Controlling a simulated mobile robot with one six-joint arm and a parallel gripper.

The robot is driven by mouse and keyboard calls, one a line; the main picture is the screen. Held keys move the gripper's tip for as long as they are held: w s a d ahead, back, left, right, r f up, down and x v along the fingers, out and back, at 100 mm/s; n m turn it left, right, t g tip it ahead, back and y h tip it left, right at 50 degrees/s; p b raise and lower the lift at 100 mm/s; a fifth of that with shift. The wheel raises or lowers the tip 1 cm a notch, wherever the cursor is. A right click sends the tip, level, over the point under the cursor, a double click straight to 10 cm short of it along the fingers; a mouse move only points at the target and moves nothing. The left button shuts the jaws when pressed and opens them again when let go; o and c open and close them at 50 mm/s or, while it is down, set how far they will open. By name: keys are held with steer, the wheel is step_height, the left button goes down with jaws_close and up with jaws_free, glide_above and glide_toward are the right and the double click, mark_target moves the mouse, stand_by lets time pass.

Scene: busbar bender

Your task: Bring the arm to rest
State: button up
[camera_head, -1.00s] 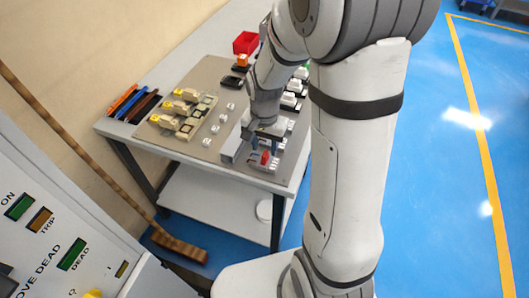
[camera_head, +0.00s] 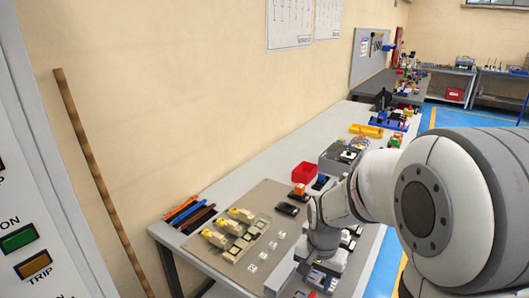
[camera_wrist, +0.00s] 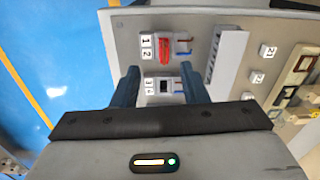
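My gripper (camera_wrist: 160,85) shows in the wrist view with its two blue fingers apart and nothing held between them. Past the fingertips are a small dark switch in a pale block marked 3 and 4 (camera_wrist: 164,86) and a red switch beside a block marked 1 and 2 (camera_wrist: 165,50), both on the grey board (camera_wrist: 205,22). In the head view my arm reaches over the front right of the board (camera_head: 268,196), and my gripper (camera_head: 318,280) is low over it near the bottom edge. The exact height of the fingertips above the board cannot be told.
The bench (camera_head: 262,153) runs away along the wall. Blue floor is free at the right.

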steer(key=s+r+n+t, duration=0.2)
steer(key=s+r+n, duration=0.4)
steer(key=s+r, duration=0.4)
steer(key=shift+s+d, duration=0.45)
steer(key=shift+s, duration=0.8)
